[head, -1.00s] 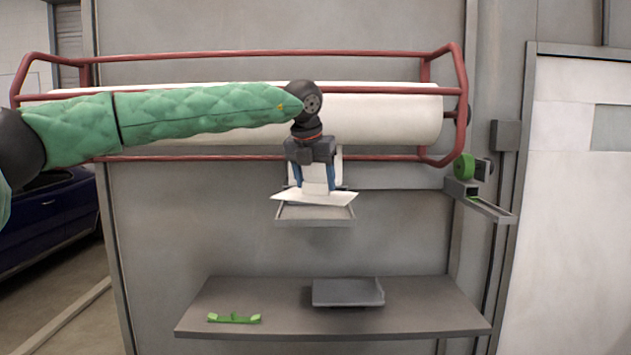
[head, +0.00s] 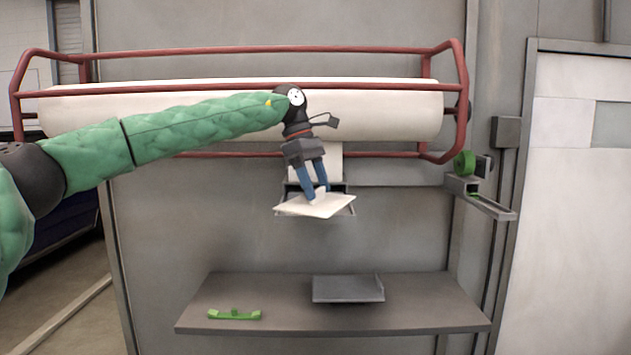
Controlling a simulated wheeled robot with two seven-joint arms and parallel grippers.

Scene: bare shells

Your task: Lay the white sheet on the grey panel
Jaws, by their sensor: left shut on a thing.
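My left gripper (head: 316,190) points down with its blue fingers shut on the white sheet (head: 328,206). The sheet is tilted and turned, and it lies over or just above a small grey tray under the white roll; I cannot tell whether it touches the tray. The grey panel (head: 348,289) lies on the shelf below, well apart from the sheet, with a raised edge on its right side. Nothing lies on the panel. My right gripper is not in view.
The shelf (head: 430,309) also holds a green bracket (head: 235,315) at its left. A white roll (head: 390,110) sits behind red rails (head: 250,49) above. A green tape reel (head: 464,163) is on the wall at right. The shelf's right part is clear.

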